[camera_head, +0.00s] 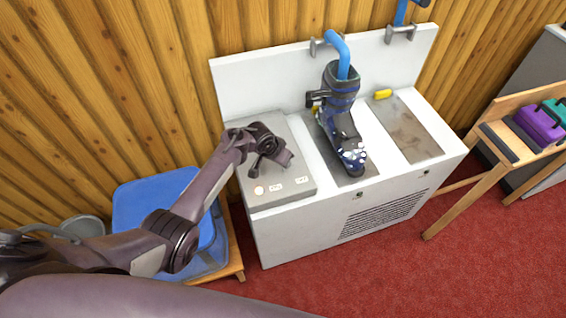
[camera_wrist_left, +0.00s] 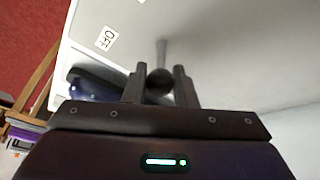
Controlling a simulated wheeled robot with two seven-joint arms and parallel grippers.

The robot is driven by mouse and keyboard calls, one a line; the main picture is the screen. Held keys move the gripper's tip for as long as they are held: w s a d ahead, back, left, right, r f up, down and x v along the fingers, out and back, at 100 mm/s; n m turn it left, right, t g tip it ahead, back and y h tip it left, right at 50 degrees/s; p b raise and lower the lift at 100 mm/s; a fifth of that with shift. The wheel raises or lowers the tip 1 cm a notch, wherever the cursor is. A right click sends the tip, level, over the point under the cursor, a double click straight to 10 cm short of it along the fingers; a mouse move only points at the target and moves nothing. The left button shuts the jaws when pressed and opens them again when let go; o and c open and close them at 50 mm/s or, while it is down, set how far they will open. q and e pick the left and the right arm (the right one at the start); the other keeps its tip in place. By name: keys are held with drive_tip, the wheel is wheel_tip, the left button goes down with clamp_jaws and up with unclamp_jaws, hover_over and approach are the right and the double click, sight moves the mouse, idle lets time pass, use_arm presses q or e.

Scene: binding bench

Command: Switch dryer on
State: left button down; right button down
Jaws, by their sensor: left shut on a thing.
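The dryer (camera_head: 285,235) is a white cabinet with a backboard and a grey control panel (camera_head: 290,196) on its left top. In the left wrist view one label reads OFF (camera_wrist_left: 106,38). My left gripper (camera_head: 262,168) is over the panel. Its fingers (camera_wrist_left: 160,85) are shut on a dark ball knob (camera_wrist_left: 159,79) with a grey stem. In the head view the gripper hides the knob. My right gripper is not in view.
A dark blue ski boot (camera_head: 342,105) stands on the dryer under a blue pipe (camera_head: 340,50), right of my gripper. A yellow piece (camera_head: 382,94) lies near the backboard. A blue bin (camera_head: 150,205) stands left of the dryer. A wooden bench (camera_head: 480,165) is at the right.

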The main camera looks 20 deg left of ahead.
use_arm(q)
drive_tip(key=shift+s+a+t+h, duration=0.15)
drive_tip(key=shift+a+t+h, duration=0.15)
drive_tip(key=shift+t+h, duration=0.15)
drive_tip(key=shift+s+a+h, duration=0.1)
drive_tip(key=shift+a+h, duration=0.05)
drive_tip(key=shift+h, duration=0.1)
drive_tip(key=shift+a+f+t+h, duration=0.1)
drive_tip(key=shift+a+t+h, duration=0.05)
drive_tip(key=shift+t+h, duration=0.2)
drive_tip(key=shift+s, duration=0.1)
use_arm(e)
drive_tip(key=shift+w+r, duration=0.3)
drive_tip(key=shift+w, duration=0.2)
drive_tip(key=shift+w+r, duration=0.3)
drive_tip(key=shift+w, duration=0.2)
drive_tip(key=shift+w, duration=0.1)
use_arm(q)
drive_tip(key=c, duration=1.2)
unclamp_jaws()
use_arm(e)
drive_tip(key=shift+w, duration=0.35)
